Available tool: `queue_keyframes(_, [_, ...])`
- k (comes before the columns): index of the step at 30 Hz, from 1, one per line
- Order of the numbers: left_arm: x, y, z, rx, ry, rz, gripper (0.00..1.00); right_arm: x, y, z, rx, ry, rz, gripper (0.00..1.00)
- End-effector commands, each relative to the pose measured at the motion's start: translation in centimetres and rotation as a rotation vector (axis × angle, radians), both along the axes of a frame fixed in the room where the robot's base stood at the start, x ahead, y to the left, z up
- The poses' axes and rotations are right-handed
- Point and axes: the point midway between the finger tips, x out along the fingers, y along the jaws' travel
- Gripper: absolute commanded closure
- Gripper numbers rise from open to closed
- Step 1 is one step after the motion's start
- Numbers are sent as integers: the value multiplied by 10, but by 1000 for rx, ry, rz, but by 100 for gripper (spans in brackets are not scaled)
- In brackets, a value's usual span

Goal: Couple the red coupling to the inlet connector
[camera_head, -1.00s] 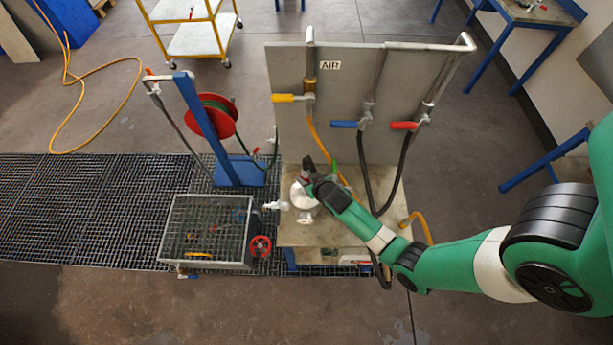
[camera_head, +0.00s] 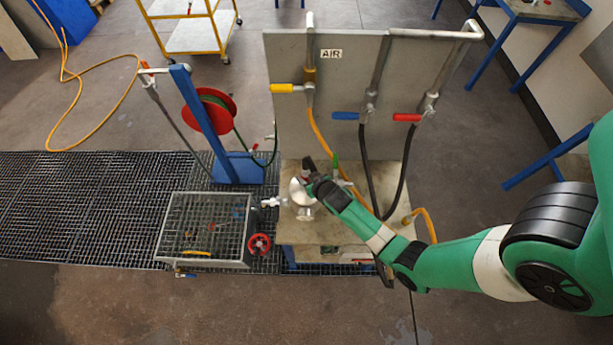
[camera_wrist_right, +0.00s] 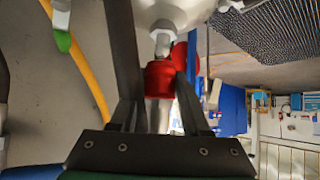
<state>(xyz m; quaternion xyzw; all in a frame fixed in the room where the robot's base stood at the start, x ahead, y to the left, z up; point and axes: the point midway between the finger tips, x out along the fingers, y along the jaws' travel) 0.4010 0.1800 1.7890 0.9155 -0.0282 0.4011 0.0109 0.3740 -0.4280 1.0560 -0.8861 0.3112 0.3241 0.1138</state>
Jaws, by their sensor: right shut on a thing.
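The red coupling (camera_wrist_right: 160,82) sits between the dark fingers of my right gripper (camera_wrist_right: 157,90) in the right wrist view, with a pale metal stem below it. A silver connector (camera_wrist_right: 162,42) on the rounded pale vessel (camera_wrist_right: 172,12) is directly above, in line with the coupling. They look very close or touching; I cannot tell whether they are joined. In the head view my right gripper (camera_head: 309,174) is at the top of the silver vessel (camera_head: 300,191), and its fingers hide most of the coupling. My left gripper is not in view.
A grey panel labelled AIR (camera_head: 335,75) with yellow, blue and red valve handles stands behind the bench (camera_head: 320,233). Hoses hang to the right of the vessel. A wire-mesh box (camera_head: 205,230) and a red hose reel (camera_head: 210,112) on a blue post are left.

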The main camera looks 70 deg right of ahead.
Motion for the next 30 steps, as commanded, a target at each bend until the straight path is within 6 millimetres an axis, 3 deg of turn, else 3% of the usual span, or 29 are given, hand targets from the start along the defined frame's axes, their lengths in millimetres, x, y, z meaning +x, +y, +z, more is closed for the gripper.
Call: queue_keyframes(30, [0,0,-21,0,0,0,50,1,0,-22,-1,-2,0,100])
